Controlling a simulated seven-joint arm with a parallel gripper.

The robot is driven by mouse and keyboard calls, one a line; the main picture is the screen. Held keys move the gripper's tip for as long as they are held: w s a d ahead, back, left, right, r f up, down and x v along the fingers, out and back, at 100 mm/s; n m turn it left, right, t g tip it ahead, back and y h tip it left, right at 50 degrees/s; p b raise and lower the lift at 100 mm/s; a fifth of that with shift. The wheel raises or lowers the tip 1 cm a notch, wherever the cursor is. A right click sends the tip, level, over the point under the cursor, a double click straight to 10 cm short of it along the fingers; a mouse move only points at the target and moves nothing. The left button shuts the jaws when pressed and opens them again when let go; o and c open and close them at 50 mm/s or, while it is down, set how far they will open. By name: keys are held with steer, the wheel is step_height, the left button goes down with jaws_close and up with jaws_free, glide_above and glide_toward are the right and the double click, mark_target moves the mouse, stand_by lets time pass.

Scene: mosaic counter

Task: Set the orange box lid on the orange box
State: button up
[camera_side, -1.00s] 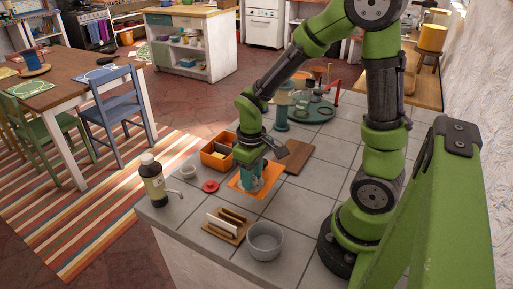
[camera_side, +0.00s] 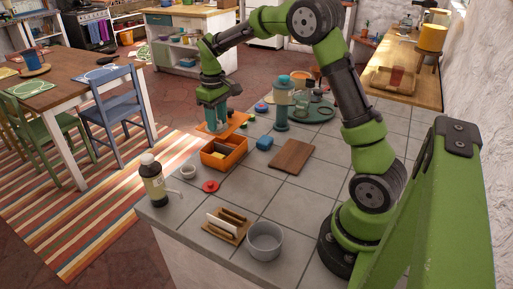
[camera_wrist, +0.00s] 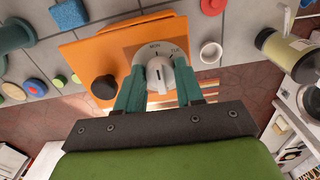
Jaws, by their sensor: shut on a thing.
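The orange box (camera_side: 236,158) stands open on the tiled counter, with yellow and other small items inside its compartments. The flat orange box lid (camera_side: 235,121) is in the air above and behind the box, apart from it. My gripper (camera_side: 214,127) holds the lid from above. In the wrist view, the lid (camera_wrist: 95,54) carries a black knob (camera_wrist: 104,87) and a grey-white dial marked with days (camera_wrist: 155,68). The teal fingers of my gripper (camera_wrist: 160,88) are shut on the dial.
A blue block (camera_side: 264,143) and a brown board (camera_side: 292,156) lie right of the box. A teal canister (camera_side: 282,108) and green tray (camera_side: 320,112) stand behind.

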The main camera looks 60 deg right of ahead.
steer(key=shift+w+r, duration=0.35)
steer(key=shift+r, duration=0.25)
steer(key=shift+f, duration=3.45)
steer(key=shift+f, duration=0.95)
steer(key=o, duration=1.2)
steer(key=shift+r, duration=3.55)
